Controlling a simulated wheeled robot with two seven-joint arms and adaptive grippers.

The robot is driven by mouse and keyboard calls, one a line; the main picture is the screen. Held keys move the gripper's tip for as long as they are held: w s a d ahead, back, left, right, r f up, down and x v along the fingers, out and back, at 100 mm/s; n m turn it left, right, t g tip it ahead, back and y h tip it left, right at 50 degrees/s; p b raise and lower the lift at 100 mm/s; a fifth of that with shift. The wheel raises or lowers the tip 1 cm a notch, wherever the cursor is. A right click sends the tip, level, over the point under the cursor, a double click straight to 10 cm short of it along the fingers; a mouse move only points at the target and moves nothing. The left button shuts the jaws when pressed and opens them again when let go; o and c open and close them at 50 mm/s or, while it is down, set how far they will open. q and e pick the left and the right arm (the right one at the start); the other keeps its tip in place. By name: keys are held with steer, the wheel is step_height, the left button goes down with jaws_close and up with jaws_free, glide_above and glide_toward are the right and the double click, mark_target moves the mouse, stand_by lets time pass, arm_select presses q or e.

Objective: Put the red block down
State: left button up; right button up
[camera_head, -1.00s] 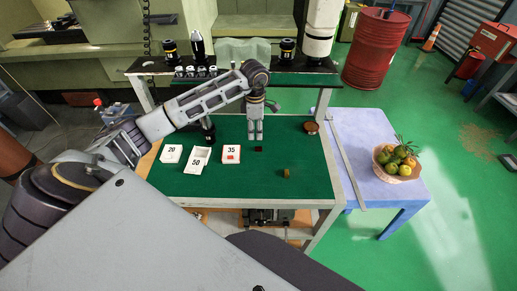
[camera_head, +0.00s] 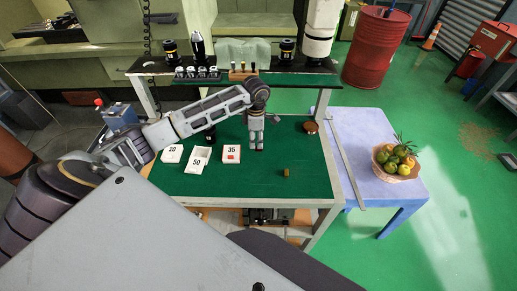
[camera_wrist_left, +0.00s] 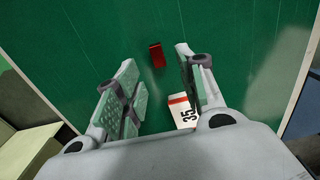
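In the left wrist view a dark red block (camera_wrist_left: 156,54) appears between the tips of my left gripper (camera_wrist_left: 156,60), with a gap on both sides. Green mat shows around it. I cannot tell its exact height against the fingertips. My left gripper (camera_head: 256,149) is open and points down low over the green mat, right of the white box marked 35 (camera_head: 231,149). In the head view I cannot make out this block; the fingers may hide it. Another red piece (camera_head: 232,157) lies in box 35. My right gripper is not in view.
Boxes marked 20 (camera_head: 172,150) and 50 (camera_head: 196,163) stand left of box 35. A small brown block (camera_head: 285,172) lies on the front right of the mat (camera_head: 305,183). A round brown object (camera_head: 310,128) sits at the right edge. The front middle is clear.

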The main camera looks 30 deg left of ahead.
arm_select(q)
steer(key=shift+w+d+f+p, duration=0.1)
steer(key=shift+f+p, duration=0.1)
steer(key=shift+f, duration=0.2)
steer(key=shift+d+f+p, duration=0.1)
steer(key=shift+f+p, duration=0.05)
steer(key=shift+f, duration=1.6)
jaws_close()
